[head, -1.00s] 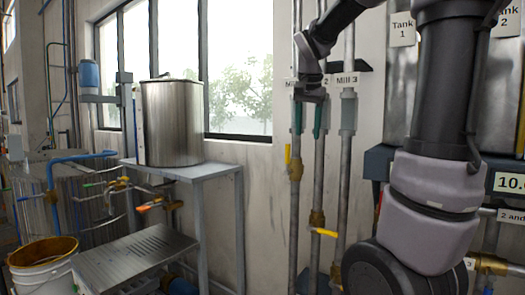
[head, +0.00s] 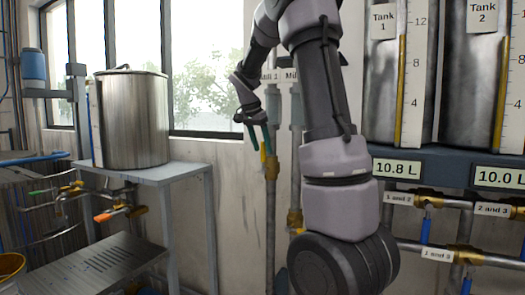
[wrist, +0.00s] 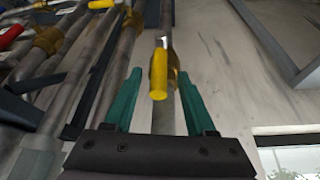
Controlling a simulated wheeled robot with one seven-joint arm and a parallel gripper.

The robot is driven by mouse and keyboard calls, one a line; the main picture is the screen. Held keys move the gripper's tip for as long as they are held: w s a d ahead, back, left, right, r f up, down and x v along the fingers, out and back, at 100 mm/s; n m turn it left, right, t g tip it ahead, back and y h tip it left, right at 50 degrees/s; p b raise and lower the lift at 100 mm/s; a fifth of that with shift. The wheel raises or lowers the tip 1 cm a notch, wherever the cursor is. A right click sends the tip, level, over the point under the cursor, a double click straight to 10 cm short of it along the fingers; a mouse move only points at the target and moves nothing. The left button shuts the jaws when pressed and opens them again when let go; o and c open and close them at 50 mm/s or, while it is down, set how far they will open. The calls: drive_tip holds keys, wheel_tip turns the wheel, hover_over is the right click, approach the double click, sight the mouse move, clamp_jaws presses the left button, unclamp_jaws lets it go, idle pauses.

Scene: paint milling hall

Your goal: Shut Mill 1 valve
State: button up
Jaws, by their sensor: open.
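The Mill 1 valve is a brass body (head: 271,168) on the leftmost of the vertical wall pipes. Its yellow handle (head: 263,154) shows just under my gripper and looks roughly in line with the pipe. The label above, "Mill 1" (head: 268,75), is partly covered by my arm. My gripper (head: 259,148) is open, its green fingers in front of the pipe at handle height. In the wrist view the yellow handle (wrist: 158,85) lies between the two spread fingers, with the brass body (wrist: 172,68) behind it. I cannot tell whether the fingers touch the handle.
A second pipe with a brass valve (head: 294,218) stands close to the right, partly behind my arm. A steel drum (head: 130,118) sits on a grey table (head: 180,172) to the left. Tank gauges and a valve manifold (head: 430,200) fill the right side.

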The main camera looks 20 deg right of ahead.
drive_tip(key=shift+x, duration=1.05)
drive_tip(key=shift+c, duration=0.3)
clamp_jaws()
idle(0.4)
